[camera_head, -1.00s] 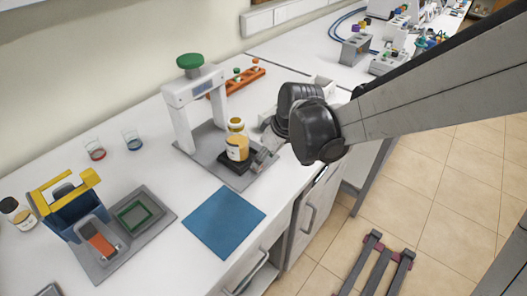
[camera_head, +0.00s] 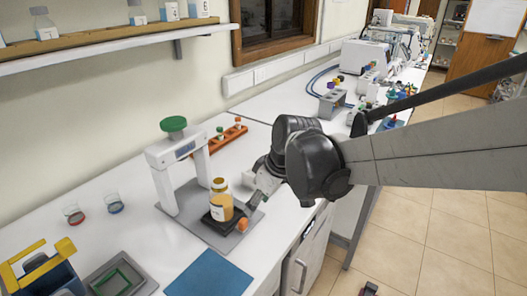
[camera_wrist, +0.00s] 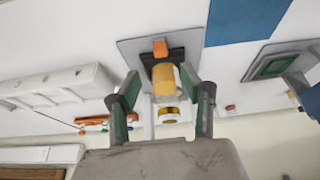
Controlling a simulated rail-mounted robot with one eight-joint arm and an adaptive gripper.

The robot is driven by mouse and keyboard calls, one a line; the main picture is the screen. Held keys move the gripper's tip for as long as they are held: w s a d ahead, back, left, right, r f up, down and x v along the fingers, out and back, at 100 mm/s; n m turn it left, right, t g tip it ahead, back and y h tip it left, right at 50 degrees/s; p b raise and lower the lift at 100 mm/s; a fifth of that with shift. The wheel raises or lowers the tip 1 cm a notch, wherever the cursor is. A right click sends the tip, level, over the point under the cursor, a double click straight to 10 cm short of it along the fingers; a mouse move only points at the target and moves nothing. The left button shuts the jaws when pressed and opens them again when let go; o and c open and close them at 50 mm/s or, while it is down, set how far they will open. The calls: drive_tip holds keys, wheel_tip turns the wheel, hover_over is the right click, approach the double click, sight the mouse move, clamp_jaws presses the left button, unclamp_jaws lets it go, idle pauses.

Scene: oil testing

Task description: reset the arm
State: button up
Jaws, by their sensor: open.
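My gripper (camera_head: 250,200) is open, just right of an amber bottle (camera_head: 221,207) in the head view. The bottle stands upright on a dark block on a grey plate (camera_head: 186,212), in front of a white frame with a green knob (camera_head: 174,125). In the wrist view, the two green-grey fingers (camera_wrist: 163,92) are spread apart, and the bottle (camera_wrist: 167,75) shows between them beyond the tips. I see no contact with it. My fingertips are small and partly unclear in the head view.
An orange rack (camera_head: 228,138) stands behind the frame. Two small beakers (camera_head: 94,209) stand to the left. A blue mat (camera_head: 209,275) and a blue-yellow device (camera_head: 40,272) lie at the front. A shelf with bottles (camera_head: 105,38) is above. Floor (camera_head: 440,235) is open at right.

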drive_tip(key=s+d+r+m+t+h, duration=0.1)
drive_tip(key=s+d+m, duration=0.4)
drive_tip(key=d, duration=0.6)
drive_tip(key=s+d+r+m+t+h, duration=0.2)
drive_tip(key=s+d+m, duration=0.4)
drive_tip(key=s+d, duration=0.4)
wheel_tip(320, 180, up, 2)
drive_tip(key=shift+s+d+r+t+h, duration=0.1)
drive_tip(key=shift+s+d+t+h, duration=0.2)
drive_tip(key=shift+d+t, duration=0.6)
